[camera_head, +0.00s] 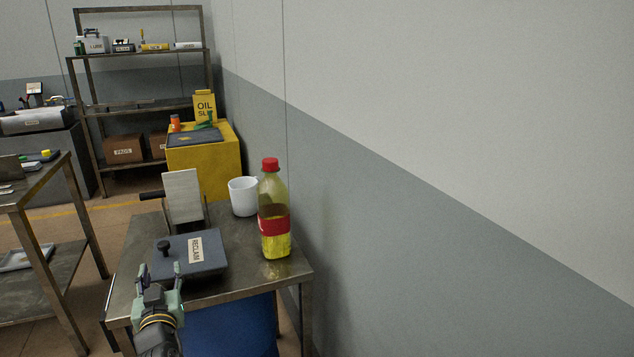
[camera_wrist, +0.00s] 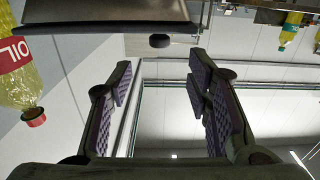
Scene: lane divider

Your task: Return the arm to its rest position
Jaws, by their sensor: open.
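My gripper (camera_head: 162,272) is at the near left of a small metal table (camera_head: 240,284) in the head view. Its two fingers are spread with nothing between them, as the wrist view (camera_wrist: 162,75) also shows. Just beyond the fingers is a dark grey lid (camera_head: 215,258) labelled RECLAIM, with a black knob (camera_head: 164,246). In the wrist view, a dark round knob (camera_wrist: 159,41) shows beyond the fingertips, apart from them. My forearm is mostly below the frame.
An oil bottle (camera_head: 274,212) with a red cap and a white cup (camera_head: 242,196) stand near the wall on the right. A pale upright panel (camera_head: 182,196) is behind the lid. A yellow cabinet (camera_head: 205,172) and another table (camera_head: 38,181) stand farther back and left.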

